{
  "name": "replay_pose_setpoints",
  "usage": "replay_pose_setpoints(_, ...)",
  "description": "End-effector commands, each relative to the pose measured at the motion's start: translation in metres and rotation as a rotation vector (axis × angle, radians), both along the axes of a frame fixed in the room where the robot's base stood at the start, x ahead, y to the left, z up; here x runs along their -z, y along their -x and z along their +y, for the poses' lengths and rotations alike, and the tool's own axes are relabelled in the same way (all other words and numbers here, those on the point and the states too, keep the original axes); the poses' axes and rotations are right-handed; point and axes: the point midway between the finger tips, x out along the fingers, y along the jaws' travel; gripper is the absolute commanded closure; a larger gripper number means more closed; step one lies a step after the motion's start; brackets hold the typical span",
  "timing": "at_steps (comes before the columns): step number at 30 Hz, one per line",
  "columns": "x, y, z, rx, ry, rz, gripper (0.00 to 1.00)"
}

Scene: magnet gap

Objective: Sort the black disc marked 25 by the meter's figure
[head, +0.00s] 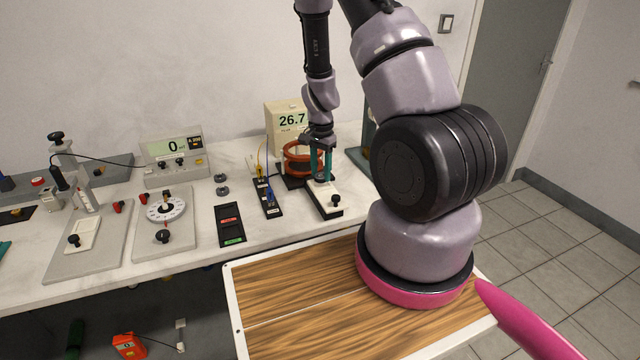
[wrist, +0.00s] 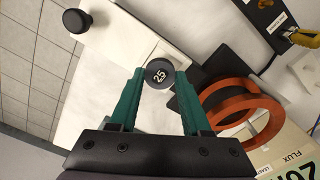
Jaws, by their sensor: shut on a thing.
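The black disc marked 25 (wrist: 159,73) is between the green fingertips of my gripper (wrist: 160,78) in the wrist view. My gripper is shut on it, above or at the end of a white slide plate (wrist: 125,38). In the head view my gripper (head: 322,178) points down at the far end of that plate (head: 325,196), just right of the orange coil (head: 290,160). The disc cannot be made out there. The cream flux meter (head: 292,119) behind reads 26.7. A black sorting tray (head: 230,225) has a red-labelled and a green-labelled part.
A second meter (head: 174,155) reads 0. A dial plate (head: 165,208), a black strip with blue and yellow leads (head: 266,196) and small dark discs (head: 222,190) stand left of my gripper.

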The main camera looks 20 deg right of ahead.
Motion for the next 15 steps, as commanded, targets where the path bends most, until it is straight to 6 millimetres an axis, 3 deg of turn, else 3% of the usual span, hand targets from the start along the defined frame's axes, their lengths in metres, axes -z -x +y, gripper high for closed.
replay_pose_setpoints(7, -0.019, 0.0, 0.0, -0.001, 0.0, -0.001, 1.0)
replay_pose_setpoints(15, -0.021, 0.0, 0.0, 0.0, 0.0, 0.0, 1.0)
